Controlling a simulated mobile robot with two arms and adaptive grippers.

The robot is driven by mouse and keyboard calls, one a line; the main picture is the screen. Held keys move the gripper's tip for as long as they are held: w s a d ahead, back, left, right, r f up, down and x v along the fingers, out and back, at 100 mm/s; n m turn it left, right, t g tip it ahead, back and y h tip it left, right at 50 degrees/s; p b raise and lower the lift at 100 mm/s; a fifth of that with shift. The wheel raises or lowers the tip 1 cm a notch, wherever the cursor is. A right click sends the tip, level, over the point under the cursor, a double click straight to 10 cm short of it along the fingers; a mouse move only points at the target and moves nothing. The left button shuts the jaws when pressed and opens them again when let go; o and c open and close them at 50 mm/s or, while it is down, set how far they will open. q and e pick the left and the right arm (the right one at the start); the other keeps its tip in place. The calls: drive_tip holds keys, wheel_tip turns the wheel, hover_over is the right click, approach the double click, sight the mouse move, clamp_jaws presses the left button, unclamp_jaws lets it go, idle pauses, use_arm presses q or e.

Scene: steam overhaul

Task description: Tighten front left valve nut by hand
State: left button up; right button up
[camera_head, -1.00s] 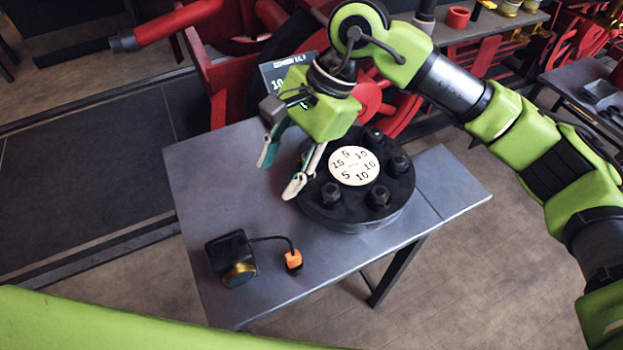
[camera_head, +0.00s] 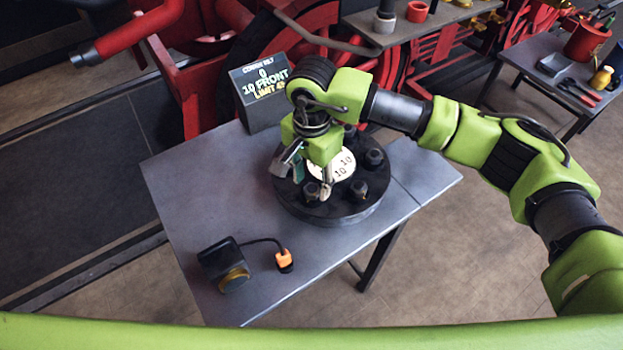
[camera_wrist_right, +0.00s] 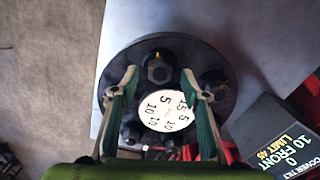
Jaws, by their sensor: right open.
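The round black valve cover (camera_head: 318,212) lies on the grey table, with a white numbered dial (camera_head: 346,163) and dark nuts around it. The front left nut (camera_head: 311,193) stands at its lower left edge in the head view. In the wrist view this nut (camera_wrist_right: 160,70) shows a small yellow mark. My right gripper (camera_head: 312,184) is open and points down over the cover. In the wrist view its two fingertips (camera_wrist_right: 160,76) lie left and right of the nut, with gaps; their height against it cannot be told. The left gripper is not in view.
A display (camera_head: 262,88) reading "0", "10 FRONT" and a limit stands behind the cover. A black device (camera_head: 222,265) with an orange-ended cable (camera_head: 284,261) lies on the front left of the grey table (camera_head: 185,190). Red machinery stands behind.

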drive_tip(key=shift+f, duration=1.05)
drive_tip(key=c, duration=1.1)
drive_tip(key=shift+f+m+b, duration=0.15)
drive_tip(key=shift+m+b, duration=0.45)
drive_tip(key=shift+b, duration=0.2)
drive_tip(key=m+b, duration=0.5)
drive_tip(key=b, duration=0.2)
drive_tip(key=shift+w, duration=0.1)
drive_tip(key=shift+m+b, duration=1.15)
drive_tip(key=shift+m, duration=0.45)
drive_tip(key=shift+r, duration=0.2)
